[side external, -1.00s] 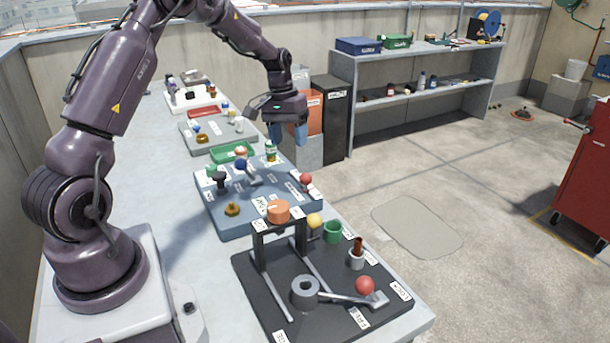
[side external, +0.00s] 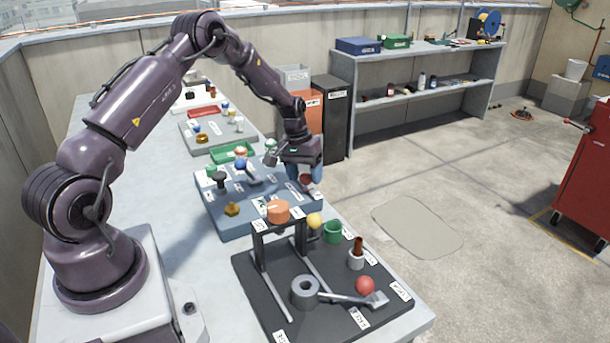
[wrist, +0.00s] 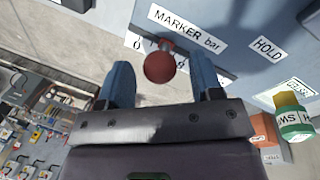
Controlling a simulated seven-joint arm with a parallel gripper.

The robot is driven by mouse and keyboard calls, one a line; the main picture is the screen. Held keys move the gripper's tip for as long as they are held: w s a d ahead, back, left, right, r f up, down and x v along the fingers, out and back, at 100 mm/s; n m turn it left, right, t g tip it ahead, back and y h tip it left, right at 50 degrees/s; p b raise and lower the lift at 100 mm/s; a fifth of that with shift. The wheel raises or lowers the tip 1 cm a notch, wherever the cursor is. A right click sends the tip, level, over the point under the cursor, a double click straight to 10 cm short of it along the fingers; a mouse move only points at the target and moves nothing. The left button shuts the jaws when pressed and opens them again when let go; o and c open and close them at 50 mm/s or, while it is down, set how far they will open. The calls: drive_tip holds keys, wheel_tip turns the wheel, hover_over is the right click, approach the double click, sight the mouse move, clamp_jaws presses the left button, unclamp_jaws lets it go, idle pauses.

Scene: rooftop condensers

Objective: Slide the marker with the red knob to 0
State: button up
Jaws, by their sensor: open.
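The red knob (wrist: 160,67) of the marker shows in the wrist view between the two fingers of my open gripper (wrist: 161,84). It lies a little beyond the fingertips' middle, with a visible gap on both sides. A numbered scale strip (wrist: 138,42) runs behind the knob, with 0 at its left end. The knob covers part of the strip, so its exact reading is hidden. A "MARKER bar" label (wrist: 187,28) sits above it. In the side view my gripper (side external: 304,176) is at the right edge of the blue board (side external: 250,225), with the red knob (side external: 306,181) between its fingers.
A green-and-yellow part (wrist: 292,115) and a "HOLD" label (wrist: 268,49) lie to the right in the wrist view. A dark board (side external: 275,300) with an orange-topped frame (side external: 278,211) stands nearer the camera. Open floor lies beyond the bench edge.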

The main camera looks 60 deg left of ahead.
drive_tip(key=shift+f, duration=0.25)
clamp_jaws()
drive_tip(key=shift+d, duration=1.85)
drive_tip(key=shift+c, duration=0.5)
unclamp_jaws()
drive_tip(key=shift+o, duration=0.5)
drive_tip(key=shift+a+r, duration=0.1)
